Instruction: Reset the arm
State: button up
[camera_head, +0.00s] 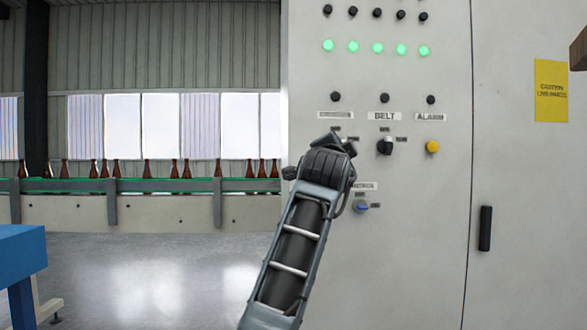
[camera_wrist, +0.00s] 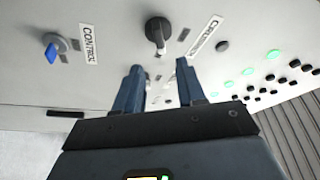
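My gripper (camera_head: 336,143) is raised in front of the grey control cabinet (camera_head: 440,240) in the head view, and the wrist hides most of its fingers. In the wrist view my gripper (camera_wrist: 158,66) shows two dark blue fingers spread apart with nothing between them. A black rotary knob (camera_wrist: 157,32) on the panel lies just beyond the fingertips, apart from them as far as I can tell. A blue knob (camera_wrist: 52,48) beside the CONTROL label is to the left; it also shows below my gripper in the head view (camera_head: 361,207).
Beside my gripper are the BELT knob (camera_head: 385,146) and yellow ALARM button (camera_head: 432,146). Green lamps (camera_head: 377,48) glow above. Brown bottles (camera_head: 175,169) stand on a conveyor (camera_head: 130,186) at left. A blue table (camera_head: 22,252) is at the left edge. The floor between is clear.

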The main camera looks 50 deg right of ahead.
jog(key=w+a+f+n+t+y+p, duration=0.1)
jog(key=a+f+n+t+y+p, duration=0.2)
jog(key=a+f+n+t+y, duration=1.05)
jog(key=s+a+f+n+g+y+p, duration=0.1)
jog(key=s+a+f+n, duration=0.5)
jog(key=f, duration=0.3)
jog(key=s+a+f+n+g+p, duration=0.1)
jog(key=s+a+f+n, duration=0.4)
jog(key=a+f, duration=0.4)
jog(key=s+a+f+g+y, duration=0.1)
jog(key=s+a, duration=0.3)
jog(key=s, duration=0.3)
jog(key=s+a+f+n+g+y+p, duration=0.1)
jog(key=s+a, duration=0.3)
jog(key=s, duration=0.4)
jog(key=s+a+f+n+g+y, duration=0.1)
jog(key=s+a, duration=0.3)
jog(key=s, duration=0.4)
jog(key=shift+a+f+g+y+p, duration=0.3)
jog(key=shift+f+g+y, duration=0.15)
jog(key=shift+y, duration=0.2)
jog(key=shift+s+d, duration=0.1)
